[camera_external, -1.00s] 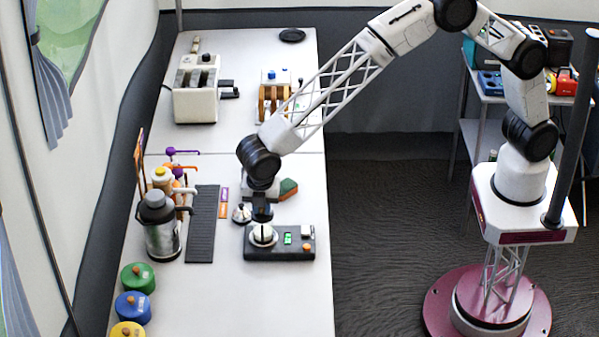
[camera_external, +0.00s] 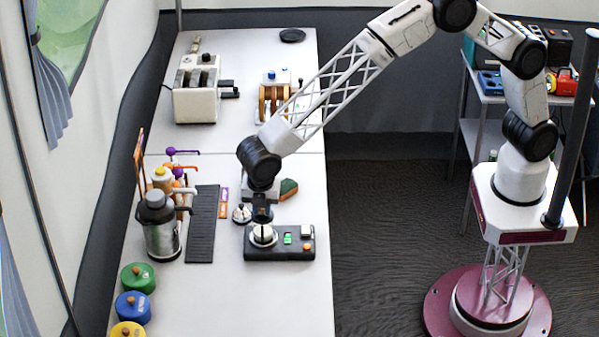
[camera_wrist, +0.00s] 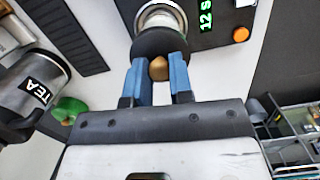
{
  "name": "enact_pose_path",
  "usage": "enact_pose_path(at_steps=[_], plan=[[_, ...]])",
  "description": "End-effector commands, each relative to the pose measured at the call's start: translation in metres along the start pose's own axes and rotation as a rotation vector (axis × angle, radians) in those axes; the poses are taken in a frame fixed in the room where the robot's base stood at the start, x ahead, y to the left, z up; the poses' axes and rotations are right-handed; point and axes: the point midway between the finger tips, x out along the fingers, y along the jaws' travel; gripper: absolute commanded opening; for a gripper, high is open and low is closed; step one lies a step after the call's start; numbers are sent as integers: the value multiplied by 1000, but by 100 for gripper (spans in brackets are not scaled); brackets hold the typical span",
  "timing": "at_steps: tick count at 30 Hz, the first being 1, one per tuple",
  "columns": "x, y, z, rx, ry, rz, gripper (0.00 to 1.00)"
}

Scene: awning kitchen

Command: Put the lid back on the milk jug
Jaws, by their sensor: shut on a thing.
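My gripper (camera_external: 262,208) points down over the small white jug (camera_external: 263,236) on the black scale (camera_external: 283,252). In the wrist view my gripper (camera_wrist: 159,66) has its two blue fingers on either side of a wooden knob (camera_wrist: 158,71). The knob sits on a dark round lid (camera_wrist: 160,43), and the fingers are shut on it. The jug's pale round body (camera_wrist: 160,14) shows just beyond the lid. The lid is over or at the jug's top, but I cannot tell whether they touch.
A small white object with a dark top (camera_external: 241,213) stands left of the jug. A black slatted mat (camera_external: 202,225) and a silver tea canister (camera_external: 161,235) are farther left. The front right counter is clear.

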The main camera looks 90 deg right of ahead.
Motion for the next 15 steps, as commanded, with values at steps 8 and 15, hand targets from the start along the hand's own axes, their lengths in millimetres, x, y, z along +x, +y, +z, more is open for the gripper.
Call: enact_pose_path(at_steps=[8, 15], plan=[[0, 0, 0, 0, 0, 0, 28], [0, 0, 0, 0, 0, 0, 51]])
